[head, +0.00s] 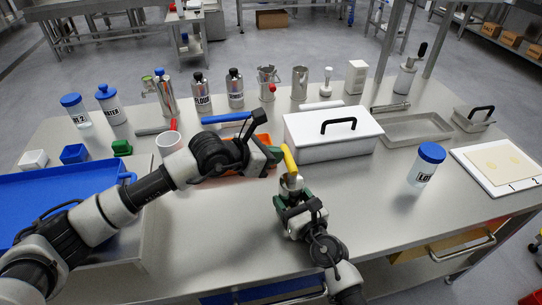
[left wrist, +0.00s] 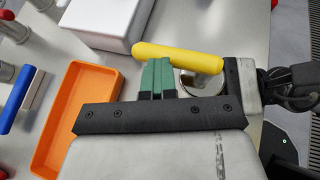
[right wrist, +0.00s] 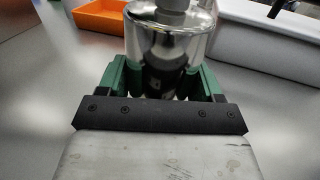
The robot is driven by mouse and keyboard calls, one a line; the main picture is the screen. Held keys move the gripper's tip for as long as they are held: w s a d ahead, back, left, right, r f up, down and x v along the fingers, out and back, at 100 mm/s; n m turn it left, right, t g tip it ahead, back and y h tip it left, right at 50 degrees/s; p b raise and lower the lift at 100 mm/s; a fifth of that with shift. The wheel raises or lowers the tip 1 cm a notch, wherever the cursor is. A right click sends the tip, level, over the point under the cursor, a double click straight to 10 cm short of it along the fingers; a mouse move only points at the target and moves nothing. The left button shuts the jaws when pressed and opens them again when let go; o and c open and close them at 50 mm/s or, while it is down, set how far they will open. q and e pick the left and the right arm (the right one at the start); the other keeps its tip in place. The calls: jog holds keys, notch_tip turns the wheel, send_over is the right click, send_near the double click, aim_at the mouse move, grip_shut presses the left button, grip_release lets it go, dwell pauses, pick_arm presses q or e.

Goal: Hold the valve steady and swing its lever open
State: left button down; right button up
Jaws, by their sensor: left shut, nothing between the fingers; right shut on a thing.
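The valve (head: 291,183) is a shiny metal piece with a yellow lever (head: 289,160) at its top, near the middle of the table. My right gripper (head: 292,194) is shut on the valve body from the front; the right wrist view shows the polished metal valve (right wrist: 170,45) between its green fingers (right wrist: 167,78). My left gripper (head: 277,155) is shut and empty, with its fingertips close beside the lever. In the left wrist view, the closed green fingertips (left wrist: 157,78) reach the side of the yellow lever (left wrist: 178,57); whether they touch is unclear.
A white lidded box (head: 330,135) stands just behind the valve. An orange tray (left wrist: 75,118) lies beneath my left gripper. A labelled jar (head: 426,166) stands to the right, and bottles line the back. The table's front right is clear.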

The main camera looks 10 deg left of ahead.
jog(key=shift+s+a, duration=0.1)
jog(key=shift+a, duration=0.15)
jog(key=shift+d, duration=0.15)
pick_arm(q)
jog(key=w+a+f+v, duration=0.1)
jog(key=v, duration=1.3)
jog(key=shift+a, duration=0.55)
pick_arm(e)
jog(key=o, duration=1.1)
